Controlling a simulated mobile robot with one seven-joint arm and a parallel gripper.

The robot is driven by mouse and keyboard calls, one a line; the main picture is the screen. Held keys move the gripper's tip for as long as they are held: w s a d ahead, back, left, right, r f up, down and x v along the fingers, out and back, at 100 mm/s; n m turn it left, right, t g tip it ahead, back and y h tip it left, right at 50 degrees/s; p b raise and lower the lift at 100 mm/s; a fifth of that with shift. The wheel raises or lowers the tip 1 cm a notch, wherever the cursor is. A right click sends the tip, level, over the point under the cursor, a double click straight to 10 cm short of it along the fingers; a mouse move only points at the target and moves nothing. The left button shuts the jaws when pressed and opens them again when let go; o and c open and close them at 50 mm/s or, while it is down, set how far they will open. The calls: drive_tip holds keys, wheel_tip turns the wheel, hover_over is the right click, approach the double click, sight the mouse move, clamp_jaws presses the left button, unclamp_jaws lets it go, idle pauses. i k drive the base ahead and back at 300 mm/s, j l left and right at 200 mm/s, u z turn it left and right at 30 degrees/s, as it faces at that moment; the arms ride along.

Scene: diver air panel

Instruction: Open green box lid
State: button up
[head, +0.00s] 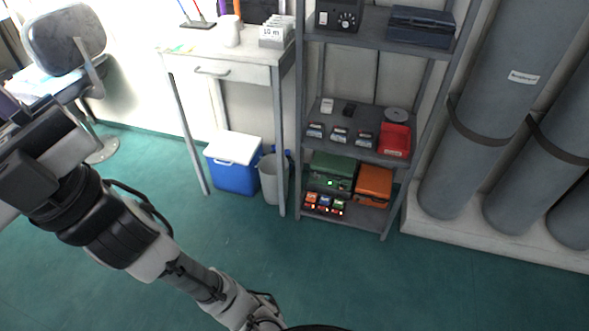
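The green box (333,165) sits on the lowest shelf of the grey metal rack, at the left side. Its green top looks closed, and a small green light glows on its dark front. The shelf above is close over it, and its back is hard to see. My arm rises from the bottom edge to the left. My gripper (38,160) is a large grey and black shape near the camera at the left edge, far from the green box. Its fingertips do not show clearly, so I cannot tell whether it is open.
An orange case (373,184) stands right of the green box, and several small lit devices (325,203) sit in front. A blue cooler (234,165) and a grey bin (271,180) stand left of the rack (386,222). Large cylinders (450,165) stand right. The floor before the rack is clear.

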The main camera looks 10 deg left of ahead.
sight(334, 164)
drive_tip(key=j+z, duration=0.2)
drive_tip(key=j, duration=0.5)
drive_tip(key=i+j, duration=0.1)
drive_tip(key=i, duration=0.95)
